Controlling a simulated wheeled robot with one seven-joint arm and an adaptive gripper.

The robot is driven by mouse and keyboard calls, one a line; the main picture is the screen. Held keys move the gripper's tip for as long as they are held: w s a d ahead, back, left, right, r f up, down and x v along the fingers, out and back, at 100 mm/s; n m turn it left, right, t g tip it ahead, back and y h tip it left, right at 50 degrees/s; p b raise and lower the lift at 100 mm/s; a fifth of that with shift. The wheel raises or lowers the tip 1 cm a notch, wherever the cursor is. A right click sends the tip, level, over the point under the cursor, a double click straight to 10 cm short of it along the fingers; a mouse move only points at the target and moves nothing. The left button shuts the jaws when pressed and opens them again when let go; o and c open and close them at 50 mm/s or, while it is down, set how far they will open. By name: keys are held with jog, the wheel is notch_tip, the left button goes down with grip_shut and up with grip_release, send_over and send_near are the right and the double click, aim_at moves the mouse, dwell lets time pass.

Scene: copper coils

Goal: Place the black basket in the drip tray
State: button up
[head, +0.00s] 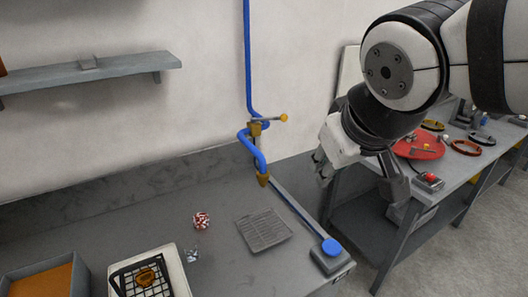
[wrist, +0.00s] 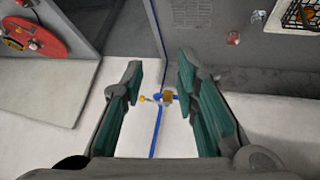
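The black basket (head: 128,281), an open wire grid, stands at the bottom left of the head view on a white board. An orange-brown object lies in it. The basket also shows in the wrist view's top right corner (wrist: 290,19), partly cut off. The drip tray (head: 264,229) is a flat grey ribbed tray on the bench in front of the blue pipe tap; it shows at the wrist view's top edge (wrist: 190,12) and looks empty. My gripper (head: 322,170) is in the air to the right of the tap. Its fingers (wrist: 158,78) are apart with nothing between them.
The blue pipe with its brass tap (head: 262,150) rises behind the drip tray. A grey block with a blue knob (head: 331,246) is at its right. A red-white ball (head: 201,220) and a small shiny piece (head: 191,255) lie between tray and basket. An orange-filled box (head: 45,280) is bottom left.

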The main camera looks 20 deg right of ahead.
jog(key=s+a+f+m+g+y, duration=0.1)
jog(key=s+a, duration=0.1)
jog(key=s, duration=0.4)
jog(key=shift+s+a+f+y, duration=0.3)
jog(key=shift+a+f+y, duration=0.05)
jog(key=shift+f+y, duration=0.05)
dwell(0.7)
